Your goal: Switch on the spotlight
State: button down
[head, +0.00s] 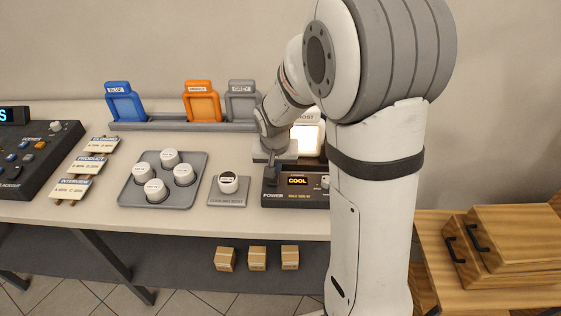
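The spotlight (307,137) stands at the back of the worktop, partly behind my arm, and its front panel glows warm white. In front of it is a dark control box (297,198) marked POWER, with a lit display reading COOL and a pale knob (325,182) at its right, partly cut off by my arm. My gripper (270,176) points down at the left part of this box, over the POWER side. Its fingers overlap in this view, so the opening between them is hidden. I cannot tell whether it touches the box or a switch there.
Further left are a grey tray (190,199) with several white-topped pots, cards (72,189) and a dark console (30,165). Blue, orange and grey holders (201,105) stand behind. Wooden boxes (510,240) are at right.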

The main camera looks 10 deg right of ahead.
aim_at(276, 179)
jog(key=shift+s+d, duration=0.1)
jog(key=shift+s, duration=0.25)
jog(key=shift+s+a+r, duration=0.2)
jog(key=shift+s+a, duration=0.05)
jog(key=shift+s, duration=0.3)
jog(key=shift+r, duration=0.1)
jog(key=shift+r, duration=0.3)
notch_tip(276, 179, up, 13)
jog(key=p, duration=0.1)
jog(key=shift+p, duration=0.3)
jog(key=shift+r, duration=0.1)
